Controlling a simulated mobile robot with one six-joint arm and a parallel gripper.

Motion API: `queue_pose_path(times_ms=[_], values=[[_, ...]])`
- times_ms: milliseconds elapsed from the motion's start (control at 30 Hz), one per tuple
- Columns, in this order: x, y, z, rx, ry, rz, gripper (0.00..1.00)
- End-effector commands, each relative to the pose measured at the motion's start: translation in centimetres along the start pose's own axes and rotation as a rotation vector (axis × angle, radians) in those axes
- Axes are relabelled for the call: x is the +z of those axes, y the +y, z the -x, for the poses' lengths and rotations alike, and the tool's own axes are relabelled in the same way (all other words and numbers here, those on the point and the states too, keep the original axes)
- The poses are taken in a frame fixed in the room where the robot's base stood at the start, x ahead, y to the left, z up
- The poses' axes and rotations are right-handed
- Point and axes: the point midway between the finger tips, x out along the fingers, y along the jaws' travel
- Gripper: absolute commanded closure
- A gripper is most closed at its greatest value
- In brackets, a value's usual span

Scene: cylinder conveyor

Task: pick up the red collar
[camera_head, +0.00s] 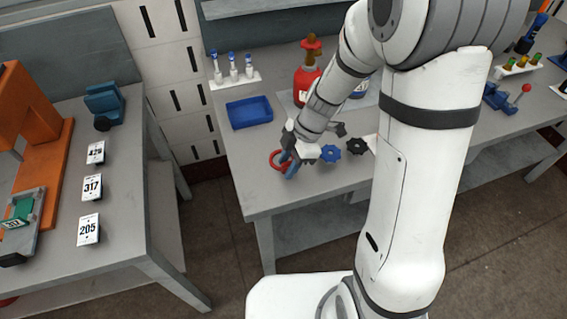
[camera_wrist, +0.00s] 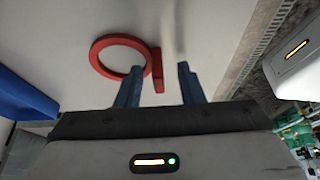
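The red collar (camera_head: 272,160) lies on the grey table near its front left edge. In the wrist view the collar (camera_wrist: 95,58) is a red ring with a short straight tab on its right side. My gripper (camera_wrist: 159,68) is open, with its two blue fingers apart. The tab appears in the gap between the fingers, closer to the left finger; I cannot tell whether they touch. The ring itself lies left of and beyond the left finger. In the head view my gripper (camera_head: 290,167) is low over the table at the collar's right side and hides part of it.
A blue tray (camera_head: 249,112) is behind the collar. A blue knob (camera_head: 329,149) and a black knob (camera_head: 357,144) are to the right of my gripper. A red bottle (camera_head: 304,85) stands farther back. The tabletop in front of the collar is clear.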

Motion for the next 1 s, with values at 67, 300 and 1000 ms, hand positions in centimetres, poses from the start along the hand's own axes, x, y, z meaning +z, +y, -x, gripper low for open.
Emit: queue_pose_path(times_ms=[67, 300, 1000], values=[[0.0, 0.0, 0.0, 0.000, 0.000, 0.000, 0.66], [0.0, 0.0, 0.0, 0.000, 0.000, -0.001, 0.86], [-0.4, 0.1, 1.2, 0.004, 0.000, 0.000, 1.00]])
